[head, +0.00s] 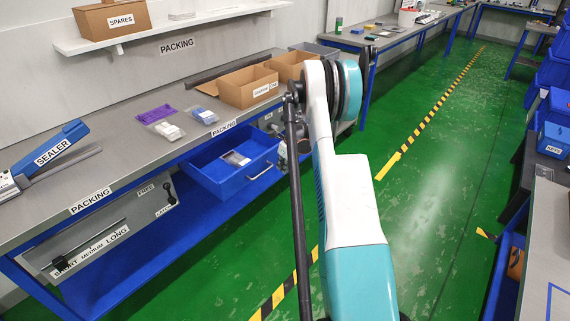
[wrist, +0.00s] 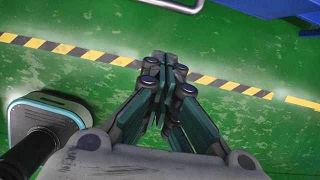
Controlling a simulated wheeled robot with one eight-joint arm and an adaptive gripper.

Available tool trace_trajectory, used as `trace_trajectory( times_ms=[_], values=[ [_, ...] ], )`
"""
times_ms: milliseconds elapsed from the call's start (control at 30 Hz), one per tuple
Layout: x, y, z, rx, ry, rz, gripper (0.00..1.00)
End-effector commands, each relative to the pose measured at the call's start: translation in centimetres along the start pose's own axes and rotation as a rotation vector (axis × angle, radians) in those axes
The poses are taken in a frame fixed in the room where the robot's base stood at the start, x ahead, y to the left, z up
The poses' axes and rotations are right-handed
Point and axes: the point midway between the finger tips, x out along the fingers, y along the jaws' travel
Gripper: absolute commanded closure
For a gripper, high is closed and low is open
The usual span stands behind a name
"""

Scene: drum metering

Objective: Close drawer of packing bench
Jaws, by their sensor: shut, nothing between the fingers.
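The blue drawer (head: 215,183) of the packing bench (head: 110,191) stands pulled out below the bench top, with a small packet (head: 236,158) lying inside. Its pale bar handle (head: 262,171) is on the front face. In the head view my arm hides most of the gripper, just right of the drawer.
Open cardboard boxes (head: 248,86), bagged parts (head: 167,130) and a sealer (head: 50,155) are on the bench top. A shelf (head: 165,27) hangs above. Another bench with blue bins (head: 556,125) stands right. The green aisle (head: 430,190) between is clear, with a striped floor line.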

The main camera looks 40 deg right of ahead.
Motion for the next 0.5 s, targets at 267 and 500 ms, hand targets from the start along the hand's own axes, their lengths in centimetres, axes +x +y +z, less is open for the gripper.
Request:
trace_trajectory(
  times_ms=[267,500],
  values=[
    [4.2,0.1,1.6,-0.003,0.000,0.001,1.00],
    [4.9,0.0,3.3,-0.001,0.000,0.000,1.00]
  ],
)
